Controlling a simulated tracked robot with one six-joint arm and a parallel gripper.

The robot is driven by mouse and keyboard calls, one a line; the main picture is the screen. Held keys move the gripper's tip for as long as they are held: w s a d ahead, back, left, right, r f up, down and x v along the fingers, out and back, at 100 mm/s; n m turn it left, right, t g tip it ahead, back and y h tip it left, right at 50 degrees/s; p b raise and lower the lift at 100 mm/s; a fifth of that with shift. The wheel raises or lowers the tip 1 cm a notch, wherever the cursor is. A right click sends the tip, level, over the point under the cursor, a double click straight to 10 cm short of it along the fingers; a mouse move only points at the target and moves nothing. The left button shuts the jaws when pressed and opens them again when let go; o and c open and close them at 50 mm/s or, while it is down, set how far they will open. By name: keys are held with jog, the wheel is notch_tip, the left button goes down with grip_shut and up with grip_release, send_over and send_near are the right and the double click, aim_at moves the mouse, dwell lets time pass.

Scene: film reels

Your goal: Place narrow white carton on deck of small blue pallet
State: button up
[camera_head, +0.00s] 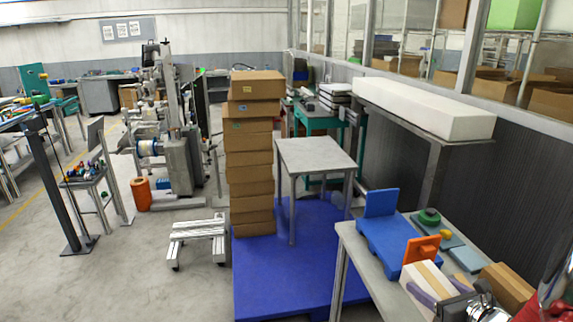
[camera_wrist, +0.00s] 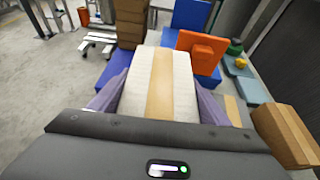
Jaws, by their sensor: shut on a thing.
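The narrow white carton (camera_head: 427,284) has a tan tape band along its top. My gripper (camera_head: 436,291) is shut on it, with purple-grey fingers on both sides. In the wrist view the carton (camera_wrist: 140,85) extends forward between the fingers of my gripper (camera_wrist: 158,98). The small blue pallet (camera_head: 387,238) lies on the grey table, with an upright blue panel at its far end. It is beyond the carton. In the wrist view the pallet (camera_wrist: 207,82) is partly hidden behind an orange bracket and the carton. I cannot tell the carton's height above the table.
The orange bracket (camera_head: 420,249) stands at the pallet's near right side, close to the carton. A green roll (camera_head: 429,216), a yellow piece (camera_head: 445,234) and flat grey-blue plates (camera_head: 467,259) lie to the right. A brown box (camera_head: 507,287) is right of my gripper.

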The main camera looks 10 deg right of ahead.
jog(key=shift+s+d+f+m+h, duration=0.1)
jog(key=shift+d+m+h, duration=0.15)
jog(key=shift+d, duration=0.2)
jog(key=shift+s+d+f+m+h, duration=0.1)
jog(key=shift+d+m+h, duration=0.05)
jog(key=shift+d+h, duration=0.25)
jog(key=shift+w+d+h, duration=0.1)
jog(key=shift+w+h, duration=0.05)
jog(key=shift+h, duration=0.1)
jog(key=w+a+r+n+y, duration=0.1)
jog(key=w+a, duration=0.2)
jog(key=a, duration=0.8)
jog(key=w+a+n+y, duration=0.1)
jog(key=w+a, duration=0.3)
jog(key=a, duration=0.7)
jog(key=w+a+r+n+y, duration=0.1)
jog(key=w+a+y, duration=0.2)
jog(key=a, duration=0.8)
jog(key=shift+w+r, duration=0.35)
jog(key=shift+w, duration=0.15)
